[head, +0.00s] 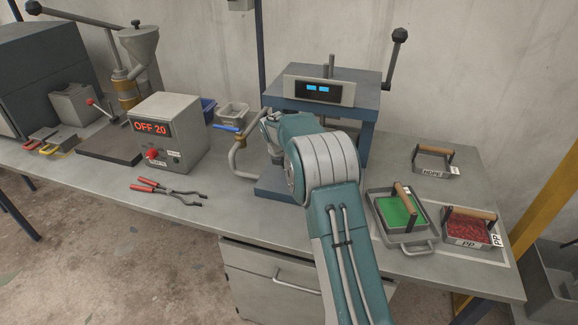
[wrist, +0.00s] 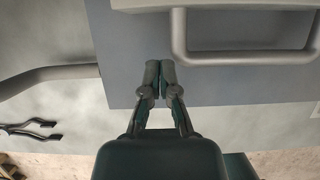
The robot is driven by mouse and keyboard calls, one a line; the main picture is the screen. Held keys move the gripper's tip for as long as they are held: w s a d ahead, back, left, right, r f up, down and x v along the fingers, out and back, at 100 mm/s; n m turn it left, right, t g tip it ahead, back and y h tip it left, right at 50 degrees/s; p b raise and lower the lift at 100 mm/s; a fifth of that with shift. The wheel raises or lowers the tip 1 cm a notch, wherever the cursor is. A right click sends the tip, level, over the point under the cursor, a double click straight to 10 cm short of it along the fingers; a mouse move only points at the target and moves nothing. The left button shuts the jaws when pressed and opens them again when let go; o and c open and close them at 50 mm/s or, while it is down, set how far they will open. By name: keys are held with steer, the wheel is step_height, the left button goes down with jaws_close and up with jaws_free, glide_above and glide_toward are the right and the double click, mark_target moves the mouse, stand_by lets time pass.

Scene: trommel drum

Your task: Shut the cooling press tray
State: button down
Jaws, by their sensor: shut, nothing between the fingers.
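The press (head: 372,100) is a blue frame with a lit display, standing at the back of the bench in the head view. My arm covers most of its lower opening, so the tray is hidden there. In the wrist view, a light grey tray front (wrist: 215,4) shows at the top edge, with a grey U-shaped handle (wrist: 245,56) on it. How far out the tray stands, I cannot tell. My gripper (wrist: 160,65) is shut and empty, over the blue-grey press base (wrist: 125,85). Its tips are close beside the handle's left leg; contact is unclear.
A bent grey pipe (head: 236,158) with a blue lever stands left of the press. Red-handled tongs (head: 165,191) lie at front left, near a control box (head: 165,133) reading "OFF 20". A green-filled tray (head: 383,228) and a red-filled bin (head: 466,229) stand at right.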

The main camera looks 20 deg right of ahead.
steer(key=s+a+r+m, duration=0.35)
steer(key=s+r, duration=0.25)
steer(key=r, duration=0.2)
steer(key=s+a+r+m, duration=0.2)
steer(key=s+r+m, duration=0.3)
steer(key=r, duration=0.4)
steer(key=s+a+r+m+t+y, duration=0.1)
steer(key=s+r+m, duration=0.15)
steer(key=s, duration=0.35)
steer(key=s+a+r+m, duration=0.1)
steer(key=s+r+m, duration=0.15)
steer(key=s, duration=0.35)
steer(key=s+a+f+m, duration=0.1)
steer(key=s+f+m, duration=0.1)
steer(key=s+m, duration=0.5)
steer(key=s+a+f+m+t+y, duration=0.1)
steer(key=s+m, duration=0.7)
steer(key=s, duration=0.7)
steer(key=shift+a+f+y, duration=0.3)
steer(key=shift+a+f, duration=0.1)
